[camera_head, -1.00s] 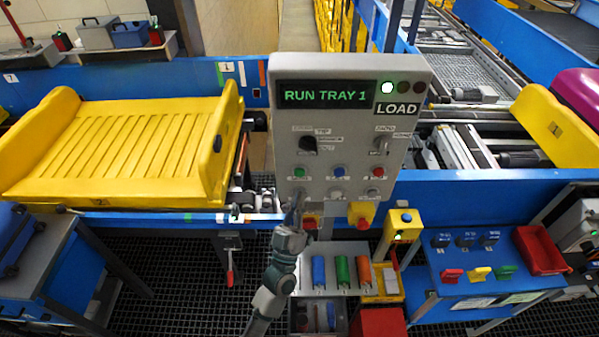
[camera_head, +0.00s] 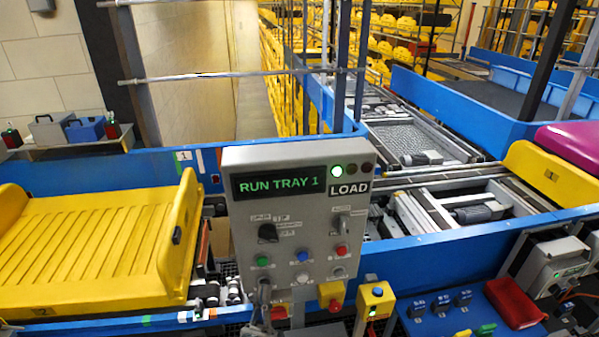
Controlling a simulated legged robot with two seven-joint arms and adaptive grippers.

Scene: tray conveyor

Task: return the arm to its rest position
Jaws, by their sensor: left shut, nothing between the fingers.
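My left gripper (camera_head: 263,292) shows at the bottom of the head view, in front of the lower left part of the grey control panel (camera_head: 300,215). It is shut and empty, and looks small and dark against the panel. Most of my left arm is out of the picture below. I cannot tell whether the fingertips touch the panel. The panel's display (camera_head: 279,184) reads "RUN TRAY 1", and a green lamp (camera_head: 337,171) is lit above the word LOAD. My right gripper is not in view.
A yellow tray (camera_head: 85,245) stands left of the panel, with another yellow tray (camera_head: 556,172) at the right carrying a magenta item (camera_head: 570,143). Blue conveyor rails run behind.

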